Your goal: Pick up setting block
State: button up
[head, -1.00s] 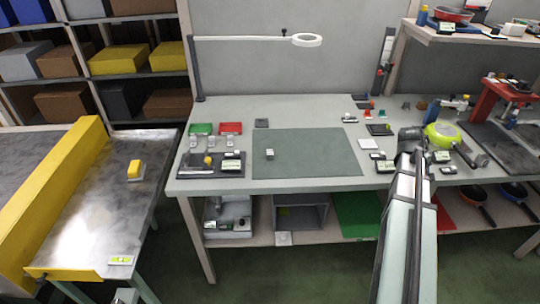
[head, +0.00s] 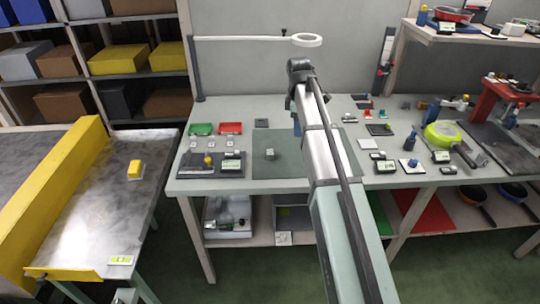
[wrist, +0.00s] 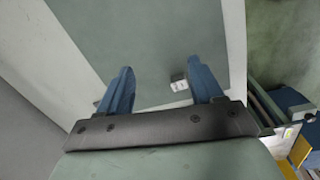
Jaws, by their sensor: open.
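A small pale grey block (head: 270,154), which I take for the setting block, sits on the left part of the dark green mat (head: 292,166) on the workbench. In the wrist view the block (wrist: 179,86) shows a white face with small dark marks and a darker top. My gripper (wrist: 162,68) is open, with its two blue fingers apart and nothing held. The block appears between the fingers, nearer the right one, and stands beyond them.
A dark tray (head: 210,166) with small parts lies left of the mat, with green (head: 201,129) and red (head: 230,128) bins behind it. The mat around the block is clear.

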aim_at(270, 152)
jog(key=a+r+n, duration=0.2)
jog(key=a+n, duration=0.1)
jog(key=a, duration=0.7)
jog(key=shift+g+y, duration=0.3)
jog(key=shift+y, duration=0.1)
jog(key=f, duration=1.3)
jog(key=shift+w+f, duration=0.2)
jog(key=shift+f, duration=0.15)
grip_shut()
